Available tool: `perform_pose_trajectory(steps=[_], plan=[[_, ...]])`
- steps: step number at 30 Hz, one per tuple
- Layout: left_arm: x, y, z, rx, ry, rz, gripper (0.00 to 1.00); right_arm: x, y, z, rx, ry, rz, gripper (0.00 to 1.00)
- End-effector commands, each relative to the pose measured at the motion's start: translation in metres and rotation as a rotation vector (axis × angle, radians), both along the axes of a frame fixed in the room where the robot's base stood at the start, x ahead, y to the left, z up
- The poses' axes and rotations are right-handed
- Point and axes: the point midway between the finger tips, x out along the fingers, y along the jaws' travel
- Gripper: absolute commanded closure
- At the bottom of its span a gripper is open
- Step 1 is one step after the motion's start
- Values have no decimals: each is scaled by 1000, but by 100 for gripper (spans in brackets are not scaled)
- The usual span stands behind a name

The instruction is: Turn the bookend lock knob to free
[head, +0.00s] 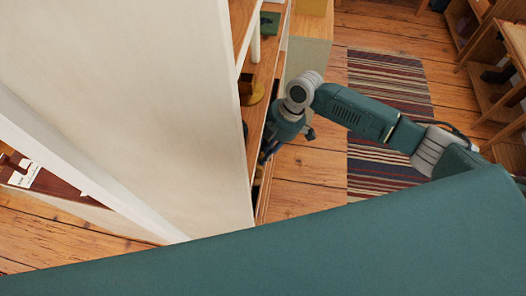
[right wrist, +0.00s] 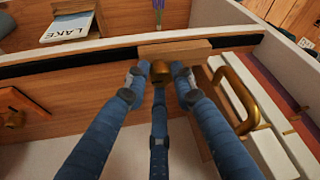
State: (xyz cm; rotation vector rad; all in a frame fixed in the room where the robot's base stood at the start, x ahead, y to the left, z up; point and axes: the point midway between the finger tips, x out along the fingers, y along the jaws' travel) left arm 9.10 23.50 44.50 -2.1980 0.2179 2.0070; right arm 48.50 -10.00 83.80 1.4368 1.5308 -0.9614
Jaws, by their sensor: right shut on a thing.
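A small brown-brass knob (right wrist: 159,72) sits between my fingertips in the right wrist view, in front of a light wooden block (right wrist: 176,49). I take it for the bookend lock knob; its markings and turn position cannot be read. My right gripper (right wrist: 160,84) is shut on it, with blue fingers on both sides and one below. In the head view my right gripper (head: 268,148) reaches into the open front of the shelf unit, and the knob is hidden there. My left gripper is not in view.
A curved brass handle (right wrist: 246,92) stands close right of my fingers. A second round knob (right wrist: 14,119) on a wooden piece is at the left. A book marked LAKE (right wrist: 68,26) lies beyond. In the head view, the tall cream panel (head: 150,110) borders the shelf; a striped rug (head: 385,90) covers floor.

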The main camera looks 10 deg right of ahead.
Motion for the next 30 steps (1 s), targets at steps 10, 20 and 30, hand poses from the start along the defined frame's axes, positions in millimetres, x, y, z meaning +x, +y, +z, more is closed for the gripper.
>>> perform_pose_trajectory(steps=[10, 20, 30], plan=[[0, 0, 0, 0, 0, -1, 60, 2, 6, 6, 16, -8, 7, 100], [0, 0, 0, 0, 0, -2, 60, 1, 3, 3, 7, -4, 5, 58], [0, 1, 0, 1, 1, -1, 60, 2, -10, 31, 4, -6, 4, 58]])
